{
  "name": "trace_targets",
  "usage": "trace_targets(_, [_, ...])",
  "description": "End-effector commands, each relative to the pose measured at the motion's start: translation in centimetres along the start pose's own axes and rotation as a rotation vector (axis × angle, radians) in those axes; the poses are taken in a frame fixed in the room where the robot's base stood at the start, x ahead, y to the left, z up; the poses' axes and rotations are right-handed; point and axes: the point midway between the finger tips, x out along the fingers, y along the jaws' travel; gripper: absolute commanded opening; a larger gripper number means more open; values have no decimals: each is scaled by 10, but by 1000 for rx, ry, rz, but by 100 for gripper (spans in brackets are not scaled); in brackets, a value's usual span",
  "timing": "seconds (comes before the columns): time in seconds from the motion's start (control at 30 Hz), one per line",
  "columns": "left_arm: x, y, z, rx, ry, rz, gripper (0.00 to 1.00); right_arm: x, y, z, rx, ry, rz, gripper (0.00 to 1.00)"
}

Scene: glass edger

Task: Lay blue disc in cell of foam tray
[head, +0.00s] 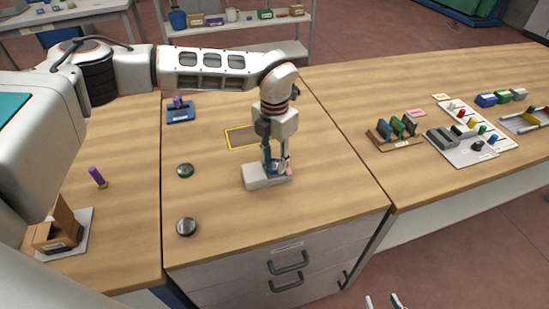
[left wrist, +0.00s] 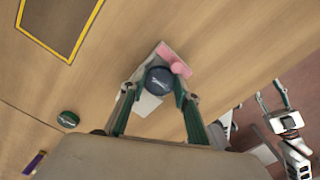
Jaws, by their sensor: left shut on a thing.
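The blue disc (left wrist: 158,80) is dark and round and sits between the fingertips of my left gripper (left wrist: 154,88) in the left wrist view. In the head view my left gripper (head: 277,164) points down, shut on the disc, over a small light grey block (head: 258,180) that looks like the foam tray. The tray's grey surface (left wrist: 147,105) shows behind the disc in the left wrist view, with a pink piece (left wrist: 178,58) at its edge. Disc and gripper hide the cells; I cannot tell whether the disc touches the tray. My right gripper (head: 383,303) is open and empty at the bottom edge.
A green disc (head: 185,170) and a grey disc (head: 187,227) lie left of the tray. A yellow-edged rectangle (head: 241,137) is marked behind it. A blue holder (head: 181,113) stands further back. A wooden rack (head: 395,138) stands right; the table between is clear.

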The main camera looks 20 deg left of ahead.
Motion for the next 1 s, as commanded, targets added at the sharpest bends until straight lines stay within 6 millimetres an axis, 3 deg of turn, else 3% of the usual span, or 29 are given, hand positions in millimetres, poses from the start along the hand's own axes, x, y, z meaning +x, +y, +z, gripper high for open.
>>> trace_targets(0.23, [0,0,0,0,0,0,9,0,0,0,0,0,1,40])
trace_targets(0.27, [0,0,0,0,0,0,39,0,0,0,0,0,1,40])
trace_targets(0.3, [0,0,0,0,0,0,49,0,0,0,0,0,1,40])
trace_targets(0.33, [0,0,0,0,0,0,51,0,1,0,0,0,1,40])
trace_targets(1.0, [-1,0,0,0,0,0,51,-1,1,-4,0,5,2,40])
